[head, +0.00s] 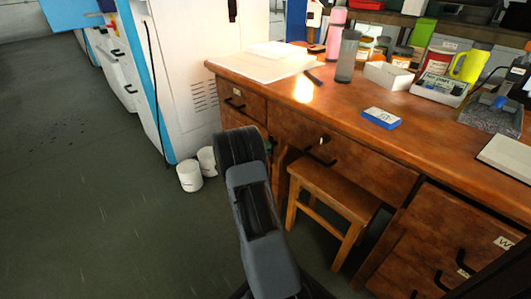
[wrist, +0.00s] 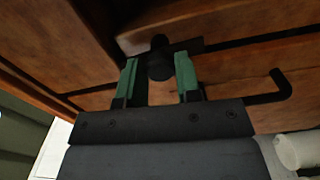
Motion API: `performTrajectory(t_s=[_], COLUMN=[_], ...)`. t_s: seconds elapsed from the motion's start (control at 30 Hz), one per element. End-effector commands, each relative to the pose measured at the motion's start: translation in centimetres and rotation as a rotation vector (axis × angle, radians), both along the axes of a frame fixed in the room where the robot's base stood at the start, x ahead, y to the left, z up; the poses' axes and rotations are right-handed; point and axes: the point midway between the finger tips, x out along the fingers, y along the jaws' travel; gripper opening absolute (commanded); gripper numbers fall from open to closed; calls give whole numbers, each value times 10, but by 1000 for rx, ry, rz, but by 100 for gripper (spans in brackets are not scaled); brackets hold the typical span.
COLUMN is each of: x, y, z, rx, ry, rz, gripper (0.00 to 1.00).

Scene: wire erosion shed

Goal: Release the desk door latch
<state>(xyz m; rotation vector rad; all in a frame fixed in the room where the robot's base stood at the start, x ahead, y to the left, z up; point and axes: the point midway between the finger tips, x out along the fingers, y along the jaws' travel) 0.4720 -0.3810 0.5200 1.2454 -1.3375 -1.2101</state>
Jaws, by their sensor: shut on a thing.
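In the wrist view, the latch (wrist: 160,58) is a dark round knob on a short dark bar against the wood. My gripper (wrist: 158,72) has its two green fingers on either side of the knob, shut on it. A black bent handle (wrist: 275,92) sits to the right of the fingers. In the head view my arm covers most of the gripper and the latch; only a small bit of green shows beside the arm.
A wooden stool (head: 335,190) stands under the desk, right of my arm. Two white pots (head: 189,176) stand on the floor by the white machine (head: 205,70). The floor at left is clear.

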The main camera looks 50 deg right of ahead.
Motion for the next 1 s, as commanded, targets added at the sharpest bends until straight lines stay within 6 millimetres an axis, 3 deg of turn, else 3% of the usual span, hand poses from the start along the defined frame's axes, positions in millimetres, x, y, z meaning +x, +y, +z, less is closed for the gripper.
performTrajectory(t_s=[0.73, 0.77, 1.0], x=[-1, -1, -1], y=[1, 1, 0], z=[-2, -2, -1], rx=[-2, -2, -4], ry=[-70, -70, -70], rz=[-1, -1, -2], gripper=[8, 33, 56])
